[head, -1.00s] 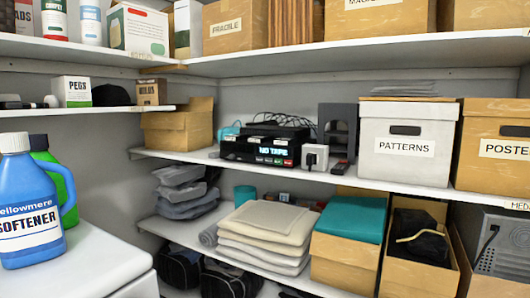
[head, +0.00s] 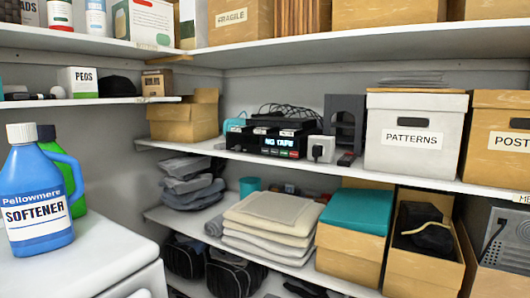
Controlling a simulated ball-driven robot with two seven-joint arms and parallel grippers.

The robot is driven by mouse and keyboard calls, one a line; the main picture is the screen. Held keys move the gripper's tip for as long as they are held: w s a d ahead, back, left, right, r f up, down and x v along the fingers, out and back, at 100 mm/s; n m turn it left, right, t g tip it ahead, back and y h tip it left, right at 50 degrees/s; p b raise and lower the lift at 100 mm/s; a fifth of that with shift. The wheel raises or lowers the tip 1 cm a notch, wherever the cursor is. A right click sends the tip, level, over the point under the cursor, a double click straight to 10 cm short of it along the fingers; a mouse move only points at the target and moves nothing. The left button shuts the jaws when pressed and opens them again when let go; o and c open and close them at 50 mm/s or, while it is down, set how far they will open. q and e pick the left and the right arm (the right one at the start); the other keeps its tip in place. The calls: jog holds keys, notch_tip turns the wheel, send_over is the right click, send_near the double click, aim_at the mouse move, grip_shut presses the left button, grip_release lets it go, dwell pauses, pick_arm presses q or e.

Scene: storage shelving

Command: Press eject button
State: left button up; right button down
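A black tape player (head: 268,138) stands on the middle shelf, between an open cardboard box and a white plug adapter. Its lit display (head: 280,143) reads "NO TAPE". A row of small coloured buttons (head: 281,153) runs below the display, with red and green ones among them. They are too small to tell which one is eject. Black cables lie on top of the player. Neither of my grippers shows in the head view.
A white plug adapter (head: 321,149) stands right of the player, before a dark grey arch-shaped piece (head: 345,121). The cardboard box (head: 184,119) is on its left. A white PATTERNS box (head: 414,135) stands further right. A blue softener bottle (head: 38,195) stands on a white appliance (head: 85,262) at the left front.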

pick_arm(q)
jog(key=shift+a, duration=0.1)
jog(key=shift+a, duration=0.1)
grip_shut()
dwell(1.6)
